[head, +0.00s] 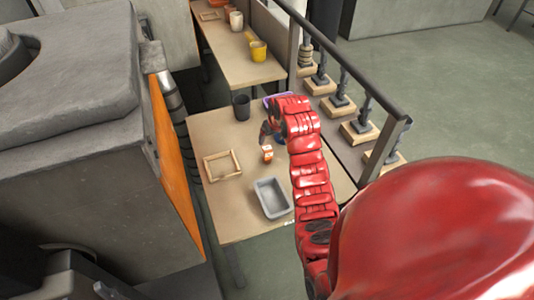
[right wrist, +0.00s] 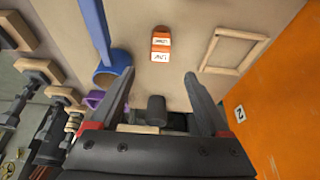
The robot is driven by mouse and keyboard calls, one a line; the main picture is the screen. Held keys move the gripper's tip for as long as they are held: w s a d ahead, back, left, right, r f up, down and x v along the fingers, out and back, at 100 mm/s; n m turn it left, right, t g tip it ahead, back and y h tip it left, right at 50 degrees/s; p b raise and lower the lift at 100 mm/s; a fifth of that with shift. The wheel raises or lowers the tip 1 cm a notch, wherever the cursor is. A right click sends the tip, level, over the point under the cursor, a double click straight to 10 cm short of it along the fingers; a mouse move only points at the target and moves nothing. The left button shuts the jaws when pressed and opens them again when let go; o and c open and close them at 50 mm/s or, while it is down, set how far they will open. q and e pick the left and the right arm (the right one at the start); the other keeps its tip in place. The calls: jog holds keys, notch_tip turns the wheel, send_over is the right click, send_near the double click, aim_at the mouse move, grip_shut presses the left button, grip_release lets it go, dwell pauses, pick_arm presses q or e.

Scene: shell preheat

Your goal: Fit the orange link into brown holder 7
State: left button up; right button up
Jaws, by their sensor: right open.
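The orange link (head: 267,153) lies on the tan table (head: 240,222). In the right wrist view the orange link (right wrist: 161,42) shows white labels with dark print, ahead of my open fingers. My right gripper (head: 266,131) is above the table, close to the link in the head view. In the wrist view my right gripper (right wrist: 160,78) has its fingers wide apart with nothing between the tips. Several brown wooden holders with dark posts, such as this one (head: 359,132), stand in a row beyond the railing. I cannot read which is number 7. My left gripper is out of view.
A wooden frame (head: 207,170) and a grey tray (head: 257,192) are on the table. A dark cup (head: 241,106) stands at its far edge. A blue-handled item (right wrist: 94,30) is left of the link. An orange panel (head: 176,165) borders the left; a metal railing (head: 345,62) borders the right.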

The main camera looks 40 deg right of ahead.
aim_at(267, 148)
jog(key=p+x, duration=0.1)
jog(key=x, duration=0.8)
jog(key=shift+w+p, duration=0.15)
jog(key=shift+p, duration=0.2)
jog(key=shift+w+f+p, duration=0.2)
jog(key=shift+f+p, duration=0.15)
jog(key=shift+f, duration=0.3)
jog(key=shift+w+d+f, duration=0.1)
jog(key=shift+w+f, duration=0.2)
jog(key=shift+f, duration=0.25)
jog(key=shift+x, duration=1.35)
jog(key=shift+c, duration=0.3)
grip_shut()
